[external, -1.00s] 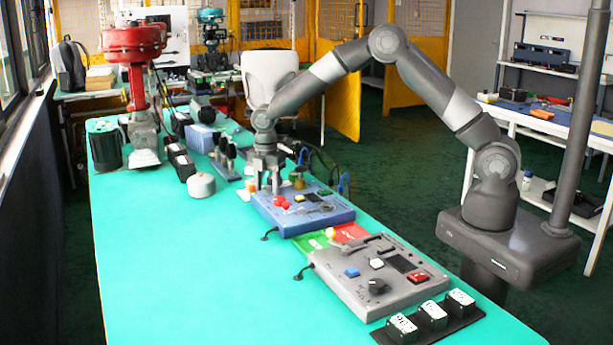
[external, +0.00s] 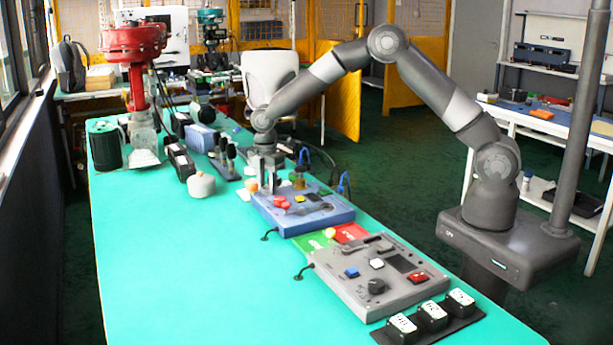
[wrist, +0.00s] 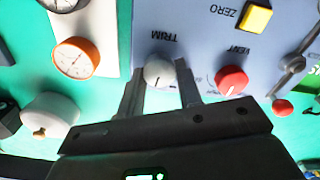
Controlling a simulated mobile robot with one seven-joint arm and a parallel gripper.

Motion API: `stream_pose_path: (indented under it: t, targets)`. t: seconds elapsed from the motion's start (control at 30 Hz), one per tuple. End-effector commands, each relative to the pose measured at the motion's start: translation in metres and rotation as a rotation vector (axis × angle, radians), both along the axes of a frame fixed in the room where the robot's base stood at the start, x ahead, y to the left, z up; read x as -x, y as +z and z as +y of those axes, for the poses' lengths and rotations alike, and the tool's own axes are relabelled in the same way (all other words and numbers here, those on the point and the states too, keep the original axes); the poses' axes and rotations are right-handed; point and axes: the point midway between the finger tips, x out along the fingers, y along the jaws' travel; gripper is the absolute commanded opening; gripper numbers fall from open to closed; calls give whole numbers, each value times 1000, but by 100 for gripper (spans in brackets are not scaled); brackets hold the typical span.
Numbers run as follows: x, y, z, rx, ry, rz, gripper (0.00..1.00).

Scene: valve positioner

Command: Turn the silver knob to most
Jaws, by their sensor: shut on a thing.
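The silver knob (wrist: 158,74) is on the blue panel (external: 318,222), below the label TRIM in the wrist view. It is round, pale grey, with a dark pointer line. My gripper (wrist: 160,72) has one finger on each side of the knob and is shut on it. In the external view my gripper (external: 267,188) points down at the panel's left end, and it hides the knob there.
A red knob (wrist: 231,80) labelled VENT sits close to the right finger. A yellow ZERO button (wrist: 257,18) and a lever (wrist: 290,68) are farther right.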

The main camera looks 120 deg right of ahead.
Motion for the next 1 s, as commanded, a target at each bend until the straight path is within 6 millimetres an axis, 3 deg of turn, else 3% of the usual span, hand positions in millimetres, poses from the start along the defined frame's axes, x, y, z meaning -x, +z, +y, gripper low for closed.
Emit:
stream_pose_path:
  t: [1.0]
  targets:
    - [-1, 0, -1, 1, -944, 0, 9]
